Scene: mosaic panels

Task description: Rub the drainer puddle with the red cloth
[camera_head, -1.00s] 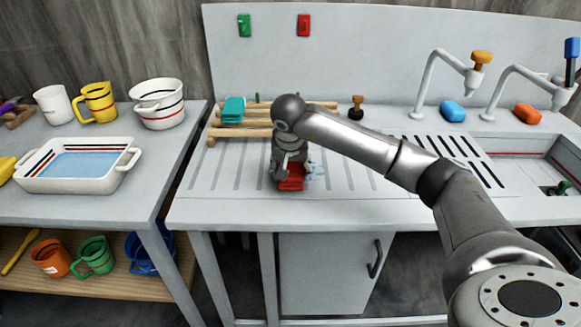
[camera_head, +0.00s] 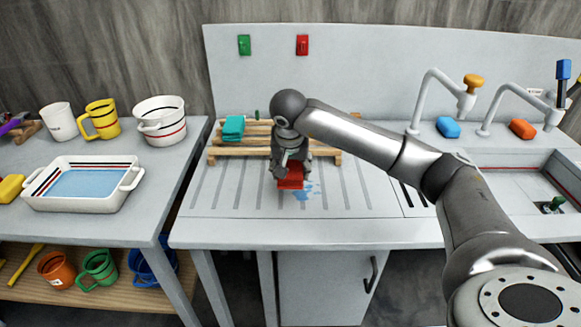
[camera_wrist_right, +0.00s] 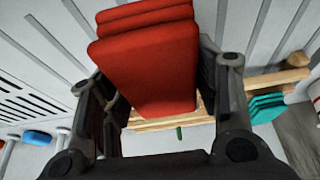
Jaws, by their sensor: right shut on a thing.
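My right gripper (camera_head: 290,170) is shut on the red cloth (camera_head: 290,179), pointing down over the ribbed drainer (camera_head: 235,195). In the right wrist view the folded red cloth (camera_wrist_right: 150,62) sits between the two fingers. The blue puddle (camera_head: 309,191) lies on the drainer, showing at the front and right of the cloth. The cloth is right beside it and may cover part of it. Whether the cloth touches the drainer I cannot tell. My left gripper is not in view.
A wooden rack (camera_head: 225,152) with a folded teal cloth (camera_head: 233,128) stands just behind the gripper. Taps (camera_head: 430,95) and a sink (camera_head: 520,160) are at the right. A side table at the left holds a white tray (camera_head: 128,203). The drainer's front is clear.

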